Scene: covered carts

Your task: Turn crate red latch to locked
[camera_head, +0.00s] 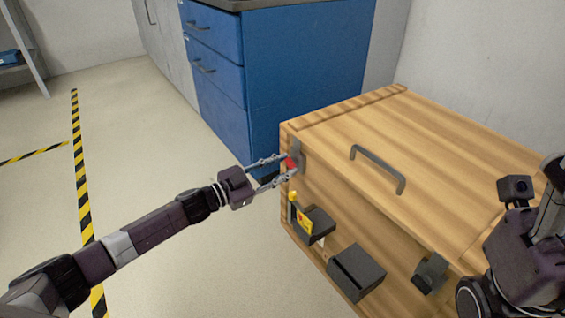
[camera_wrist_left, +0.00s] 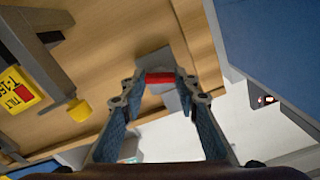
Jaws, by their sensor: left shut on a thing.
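The wooden crate (camera_head: 420,160) stands on the floor at the right of the head view, with a grey handle (camera_head: 378,168) on its lid. The red latch (camera_head: 291,163) is on a grey plate at the crate's far left corner. My left gripper (camera_head: 290,166) reaches in from the left and is shut on the red latch, one finger on each side. In the left wrist view the red latch (camera_wrist_left: 160,78) lies between the fingertips, in front of its grey plate (camera_wrist_left: 153,60). My right arm shows at the right edge of the head view, but its fingers are not visible.
A yellow tag (camera_head: 304,221) and dark boxes (camera_head: 356,272) stick out from the crate's front below the latch. Another dark latch fitting (camera_head: 430,272) is near my right arm. A blue cabinet (camera_head: 270,75) stands behind the crate. The floor to the left is clear.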

